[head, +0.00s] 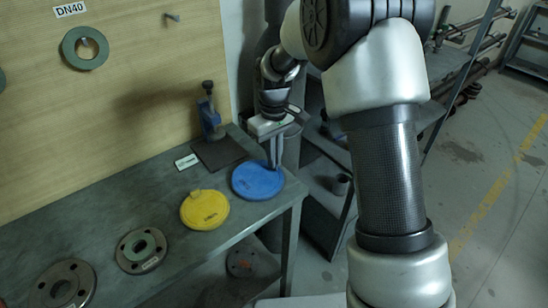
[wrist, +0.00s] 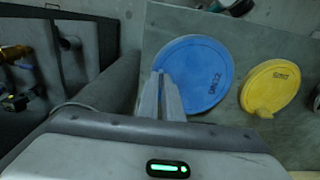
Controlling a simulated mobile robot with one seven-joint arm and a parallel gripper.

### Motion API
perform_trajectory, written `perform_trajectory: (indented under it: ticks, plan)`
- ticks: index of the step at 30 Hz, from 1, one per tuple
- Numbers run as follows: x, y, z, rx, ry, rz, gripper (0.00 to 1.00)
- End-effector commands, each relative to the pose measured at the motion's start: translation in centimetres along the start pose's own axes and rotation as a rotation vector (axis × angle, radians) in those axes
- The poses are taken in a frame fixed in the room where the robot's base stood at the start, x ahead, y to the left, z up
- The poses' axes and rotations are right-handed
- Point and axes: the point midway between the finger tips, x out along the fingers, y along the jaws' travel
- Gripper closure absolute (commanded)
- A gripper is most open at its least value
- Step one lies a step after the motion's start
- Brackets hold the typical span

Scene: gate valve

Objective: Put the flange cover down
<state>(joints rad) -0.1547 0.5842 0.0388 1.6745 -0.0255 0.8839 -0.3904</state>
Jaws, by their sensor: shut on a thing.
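The blue flange cover (head: 257,181) is a round disc at the right end of the grey workbench (head: 165,230), low over or on the bench top. I cannot tell whether it touches the bench. My gripper (head: 275,165) points down at its back right edge and is shut on it. In the wrist view the blue cover (wrist: 198,76) lies under the fingertips (wrist: 163,80), which hide its near edge. A yellow flange cover (head: 205,210) lies on the bench to its left, apart from it, and also shows in the wrist view (wrist: 272,86).
A blue clamp (head: 210,120) stands on a dark plate behind the covers, with a small white label (head: 187,162) beside it. Two metal flanges (head: 141,250) lie at the front left. The bench's right edge is close to the blue cover. A green ring (head: 70,47) hangs on the board.

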Motion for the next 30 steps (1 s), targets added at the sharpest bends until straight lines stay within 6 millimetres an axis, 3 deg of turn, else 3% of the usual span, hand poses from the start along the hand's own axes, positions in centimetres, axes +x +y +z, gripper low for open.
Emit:
perform_trajectory:
  ticks: [8, 9, 12, 20, 26, 30]
  plan:
    - [0.4, 0.0, 0.0, 0.000, 0.000, 0.000, 1.00]
    - [0.3, 0.0, 0.0, 0.000, 0.000, 0.000, 0.89]
    - [0.3, 0.0, 0.0, 0.000, 0.000, 0.000, 0.76]
    - [0.2, 0.0, 0.0, 0.000, 0.000, 0.000, 0.76]
    - [-1.6, 0.0, -0.1, 0.000, 0.003, 0.001, 0.76]
    - [-4.6, 0.0, -0.1, 0.000, 0.005, 0.002, 0.76]
